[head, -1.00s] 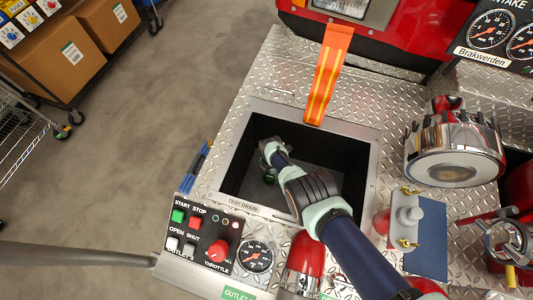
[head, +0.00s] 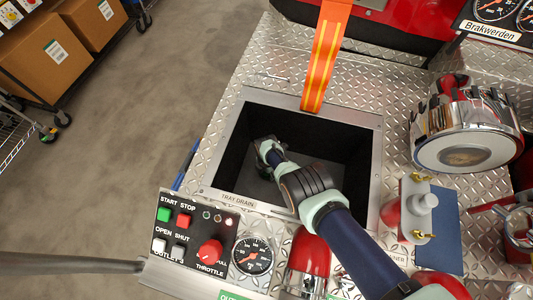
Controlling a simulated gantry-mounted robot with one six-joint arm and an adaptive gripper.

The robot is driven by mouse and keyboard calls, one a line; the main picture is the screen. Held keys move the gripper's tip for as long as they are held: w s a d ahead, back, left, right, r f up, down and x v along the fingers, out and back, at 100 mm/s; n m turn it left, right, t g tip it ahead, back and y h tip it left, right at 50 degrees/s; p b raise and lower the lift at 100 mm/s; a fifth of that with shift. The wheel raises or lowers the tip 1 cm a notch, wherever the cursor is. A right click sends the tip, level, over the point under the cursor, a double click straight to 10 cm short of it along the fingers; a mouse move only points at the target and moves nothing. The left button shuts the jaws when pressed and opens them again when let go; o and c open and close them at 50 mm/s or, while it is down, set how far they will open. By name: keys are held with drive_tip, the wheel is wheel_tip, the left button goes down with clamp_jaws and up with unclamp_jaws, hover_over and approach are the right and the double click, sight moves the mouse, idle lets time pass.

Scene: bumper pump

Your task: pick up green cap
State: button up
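My gripper (head: 271,156) is down inside the black-lined tray drain opening (head: 330,115), towards its left side. It points down, away from the camera, and its fingers are dark against the dark floor. I cannot tell whether they are open or shut, or whether they hold anything. I cannot make out a green cap in the head view now; the gripper and wrist hide part of the tray floor.
A metal rim frames the opening. An orange strap (head: 326,55) hangs over its far edge. A control panel (head: 196,232) with buttons and a gauge (head: 252,256) lie in front. A large chrome fitting (head: 468,125) stands at right, beside a grey valve part (head: 418,208).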

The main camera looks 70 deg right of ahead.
drive_tip(key=c, duration=0.7)
drive_tip(key=shift+r, duration=0.15)
drive_tip(key=shift+c, duration=0.2)
wheel_tip(320, 180, up, 20)
drive_tip(key=p, duration=2)
